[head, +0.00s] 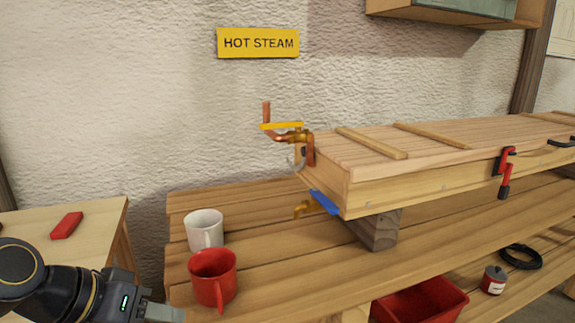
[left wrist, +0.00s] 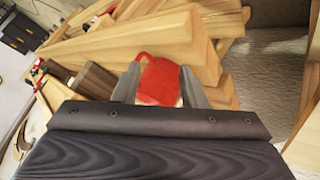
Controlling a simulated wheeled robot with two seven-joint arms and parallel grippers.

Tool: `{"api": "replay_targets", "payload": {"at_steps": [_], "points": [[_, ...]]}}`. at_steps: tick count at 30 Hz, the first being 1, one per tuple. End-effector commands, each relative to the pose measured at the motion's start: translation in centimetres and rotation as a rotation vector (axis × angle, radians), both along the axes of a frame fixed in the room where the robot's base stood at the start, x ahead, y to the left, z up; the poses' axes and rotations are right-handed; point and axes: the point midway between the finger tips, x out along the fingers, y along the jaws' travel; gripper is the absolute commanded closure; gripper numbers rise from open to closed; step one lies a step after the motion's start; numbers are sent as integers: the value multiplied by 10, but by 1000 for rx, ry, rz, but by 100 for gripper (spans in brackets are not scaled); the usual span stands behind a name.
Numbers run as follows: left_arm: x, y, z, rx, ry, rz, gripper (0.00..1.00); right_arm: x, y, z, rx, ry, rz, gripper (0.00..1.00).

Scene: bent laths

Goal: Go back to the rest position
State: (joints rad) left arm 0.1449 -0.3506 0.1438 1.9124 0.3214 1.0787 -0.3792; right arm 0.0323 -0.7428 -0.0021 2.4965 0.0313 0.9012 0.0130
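My left gripper (head: 163,314) is low at the left in the head view, just left of the red mug (head: 213,277). In the left wrist view its two fingers (left wrist: 160,88) stand apart, with the red mug (left wrist: 158,82) showing beyond and between them. The gripper appears empty. The mug stands upright on the slatted wooden bench (head: 275,262), in front of a white mug (head: 204,229). My right gripper is in neither view.
A long wooden box (head: 365,186) rests on a block (head: 377,230), with a yellow-handled valve (head: 282,126), a blue-handled valve (head: 323,202) and a red clamp (head: 505,171). A side table (head: 30,222) carries a red object (head: 67,226). A red bin (head: 420,302) is below the bench.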

Motion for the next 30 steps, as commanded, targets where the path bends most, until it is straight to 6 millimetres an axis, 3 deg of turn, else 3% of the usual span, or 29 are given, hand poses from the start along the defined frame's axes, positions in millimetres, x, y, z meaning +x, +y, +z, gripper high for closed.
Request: {"api": "replay_targets", "payload": {"at_steps": [1,3,14,16,25,30], "points": [[-20,3,-19,14,29,47,62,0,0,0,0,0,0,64],[-41,7,-44,27,68,110,62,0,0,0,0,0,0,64],[-123,12,-150,51,185,328,62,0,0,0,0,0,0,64],[-122,13,-124,50,187,330,62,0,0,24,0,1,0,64],[-121,13,-53,50,188,328,62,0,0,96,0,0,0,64],[-121,13,12,51,187,328,62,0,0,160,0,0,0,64]]}}
